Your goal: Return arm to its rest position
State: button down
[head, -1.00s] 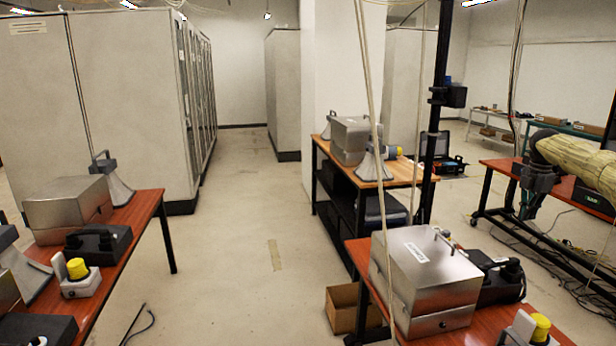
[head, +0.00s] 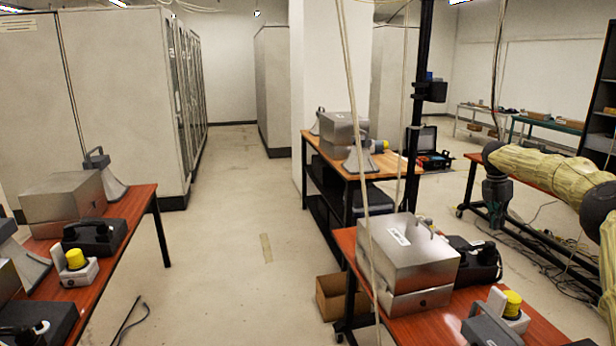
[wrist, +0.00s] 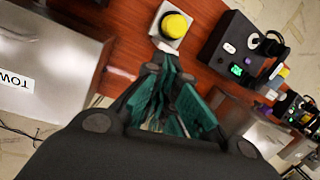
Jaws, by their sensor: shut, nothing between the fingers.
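My arm, in a pale yellow sleeve, reaches in from the right edge of the head view. My gripper (head: 496,218) hangs down at its end, small and dark in front of the far right table. In the wrist view, my gripper (wrist: 166,92) shows black links and teal finger pads drawn together, with nothing held between them. Below it in that view are a red-brown tabletop (wrist: 125,62), a yellow button on a white base (wrist: 173,28) and a black device with a green display (wrist: 234,52).
A steel box (head: 412,262) and black phone (head: 474,260) stand on the near right table (head: 343,240). The left table (head: 140,205) holds another steel box (head: 62,204) and phone (head: 95,237). A thin black pole (head: 417,130) stands left of my arm. Open floor (head: 225,240) lies between the tables.

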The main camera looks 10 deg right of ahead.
jog(key=w+a+f+n+t+h, duration=0.15)
jog(key=a+f+n+h, duration=0.55)
jog(key=a+f+n, duration=0.8)
jog(key=s+a+f+n+t+y, duration=0.1)
jog(key=s+a+f+n+t, duration=0.2)
jog(key=s+a+f+n, duration=0.5)
jog(key=s+a+f+n+t, duration=0.25)
jog(key=a+f+n, duration=0.45)
jog(key=a+f, duration=0.5)
jog(key=s+a+f+n+y, duration=0.2)
jog(key=s+a+f+n, duration=0.15)
jog(key=s, duration=0.45)
jog(key=s+a+f+n+y, duration=0.2)
jog(key=s+a+f+n, duration=0.15)
jog(key=s, duration=0.45)
jog(key=s+a+f+n+y, duration=0.25)
jog(key=s+a+n, duration=0.25)
jog(key=s, duration=0.3)
jog(key=s+a+r+n+g+y, duration=0.1)
jog(key=s+a+n+g, duration=0.2)
jog(key=s, duration=1)
jog(key=s+r+n+g+y, duration=0.1)
jog(key=s+n+g, duration=0.3)
jog(key=s, duration=1)
notch_tip(320, 180, down, 10)
jog(key=w+t+b, duration=0.1)
jog(key=b, duration=0.9)
jog(key=shift+n, duration=0.4)
